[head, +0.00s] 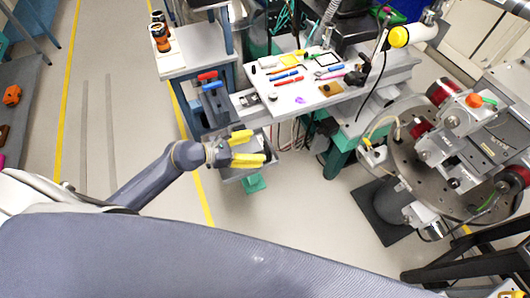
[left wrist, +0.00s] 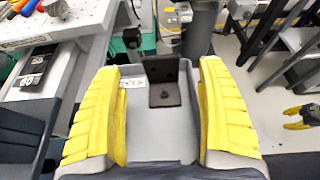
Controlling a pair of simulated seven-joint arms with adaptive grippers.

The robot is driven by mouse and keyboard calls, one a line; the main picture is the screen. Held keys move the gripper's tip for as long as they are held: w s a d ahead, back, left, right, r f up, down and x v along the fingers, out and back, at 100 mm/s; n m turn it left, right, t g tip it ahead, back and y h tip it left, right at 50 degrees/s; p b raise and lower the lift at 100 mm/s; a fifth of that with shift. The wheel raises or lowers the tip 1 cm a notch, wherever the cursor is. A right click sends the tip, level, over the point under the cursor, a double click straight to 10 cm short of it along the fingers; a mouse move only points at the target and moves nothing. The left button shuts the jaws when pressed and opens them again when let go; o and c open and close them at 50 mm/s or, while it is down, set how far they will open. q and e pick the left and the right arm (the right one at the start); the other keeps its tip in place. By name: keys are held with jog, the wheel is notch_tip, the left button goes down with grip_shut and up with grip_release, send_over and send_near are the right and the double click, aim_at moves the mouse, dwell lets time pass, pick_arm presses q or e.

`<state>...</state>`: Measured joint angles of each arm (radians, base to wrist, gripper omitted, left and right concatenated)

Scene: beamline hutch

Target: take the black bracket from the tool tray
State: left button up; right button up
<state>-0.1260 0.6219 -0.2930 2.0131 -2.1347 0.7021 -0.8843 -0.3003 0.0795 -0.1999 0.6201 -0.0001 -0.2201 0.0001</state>
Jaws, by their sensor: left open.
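The black bracket (left wrist: 165,88) shows in the left wrist view, an L shape with an upright plate and a flat foot with a hole. It sits in the grey tool tray (left wrist: 160,140) near the far end. My left gripper (left wrist: 160,85) is open, its yellow fingers on either side of the bracket and apart from it. In the head view my left gripper (head: 252,147) is over the tray (head: 243,177), and I cannot make out the bracket there. A yellow-fingered shape at the right of the left wrist view looks like my right gripper (left wrist: 300,117); its opening is unclear.
A white board (head: 307,90) with several small tools and coloured pieces lies on the bench behind the tray. A side table (head: 190,50) stands at the upper left. A round instrument stage (head: 430,170) stands at the right. The floor left of the tray is clear.

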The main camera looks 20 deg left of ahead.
aim_at(266, 146)
pick_arm(q)
jog(key=shift+x, duration=2.65)
jog(key=shift+r, duration=0.1)
grip_shut()
